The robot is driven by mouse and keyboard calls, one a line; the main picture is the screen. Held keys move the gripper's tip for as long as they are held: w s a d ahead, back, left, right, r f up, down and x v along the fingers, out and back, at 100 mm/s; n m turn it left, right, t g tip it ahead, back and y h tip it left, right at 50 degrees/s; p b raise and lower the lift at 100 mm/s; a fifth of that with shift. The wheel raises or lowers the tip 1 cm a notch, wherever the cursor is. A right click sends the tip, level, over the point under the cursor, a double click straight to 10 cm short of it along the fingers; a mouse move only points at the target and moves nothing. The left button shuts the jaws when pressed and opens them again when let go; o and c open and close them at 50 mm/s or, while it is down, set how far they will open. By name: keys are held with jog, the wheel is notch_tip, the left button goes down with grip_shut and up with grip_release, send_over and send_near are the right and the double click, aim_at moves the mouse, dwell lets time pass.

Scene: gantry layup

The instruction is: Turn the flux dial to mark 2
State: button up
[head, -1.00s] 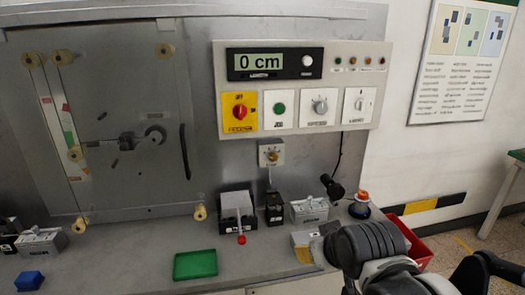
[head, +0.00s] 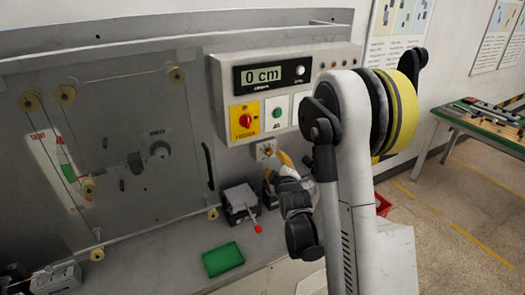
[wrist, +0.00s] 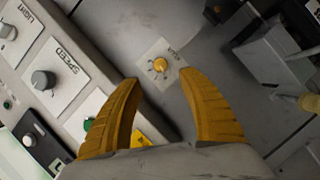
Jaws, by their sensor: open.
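The flux dial is a small yellow knob on a pale square plate (wrist: 160,64) in the wrist view, beyond my fingertips. Its marks are too small to read, so I cannot tell its setting. In the head view the dial's plate (head: 265,149) is on the grey machine wall below the control panel. My gripper (wrist: 159,77) has two yellow fingers spread apart, with nothing between them. The dial shows in the gap just beyond the tips, not touched as far as I can see. In the head view my gripper (head: 286,160) is close to the dial's right side.
The control panel (head: 240,57) with its display juts out above the dial. A SPEED knob (wrist: 43,80) is left of my fingers. My arm hides the panel's right part.

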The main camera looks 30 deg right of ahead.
aim_at(270, 154)
jog(key=x, duration=1)
jog(key=shift+f, duration=0.1)
jog(key=shift+s, duration=0.1)
grip_shut()
